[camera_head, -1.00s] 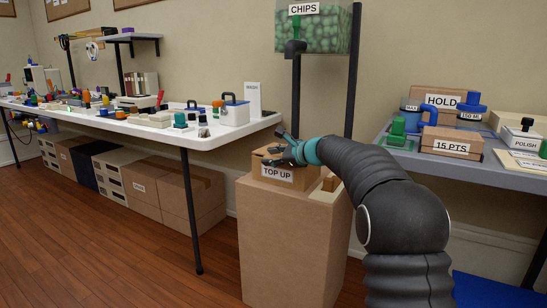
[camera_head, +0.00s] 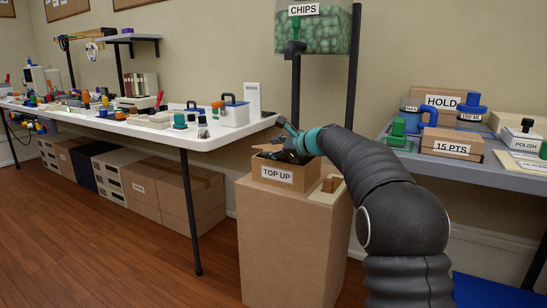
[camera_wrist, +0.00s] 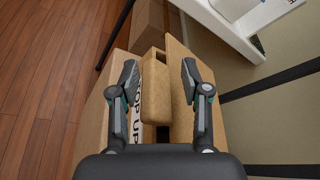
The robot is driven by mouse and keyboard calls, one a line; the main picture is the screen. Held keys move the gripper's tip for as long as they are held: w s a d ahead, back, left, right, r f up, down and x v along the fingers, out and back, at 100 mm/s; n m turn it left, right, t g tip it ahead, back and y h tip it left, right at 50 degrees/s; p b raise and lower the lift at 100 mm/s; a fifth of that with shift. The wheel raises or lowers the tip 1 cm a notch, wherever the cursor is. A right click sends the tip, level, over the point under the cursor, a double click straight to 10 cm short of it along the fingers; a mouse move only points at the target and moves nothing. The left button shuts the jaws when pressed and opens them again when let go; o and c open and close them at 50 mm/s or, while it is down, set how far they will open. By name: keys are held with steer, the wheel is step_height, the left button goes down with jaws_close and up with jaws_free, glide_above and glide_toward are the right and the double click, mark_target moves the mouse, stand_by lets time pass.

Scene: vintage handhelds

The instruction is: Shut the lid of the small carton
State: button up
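The small carton (camera_head: 303,178), a brown box labelled TOP UP, stands on a tall brown pedestal. Its top looks open, with a dark inside showing below my gripper (camera_head: 279,140). My gripper is above the carton's top, its fingers pointing left. In the wrist view my gripper (camera_wrist: 158,68) has its fingers spread, with a brown cardboard piece (camera_wrist: 156,92) between them. I see gaps beside this piece, so it does not look gripped. I cannot tell whether it is the lid. The TOP UP label is partly behind one finger there.
A small brown block (camera_head: 331,184) is beside the carton on the pedestal (camera_head: 290,235). A white table (camera_head: 225,133) stands left, a grey table (camera_head: 490,172) right, both loaded with small items.

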step_height(320, 180, up, 7)
steer(key=shift+d+f, duration=0.1)
steer(key=shift+d, duration=0.05)
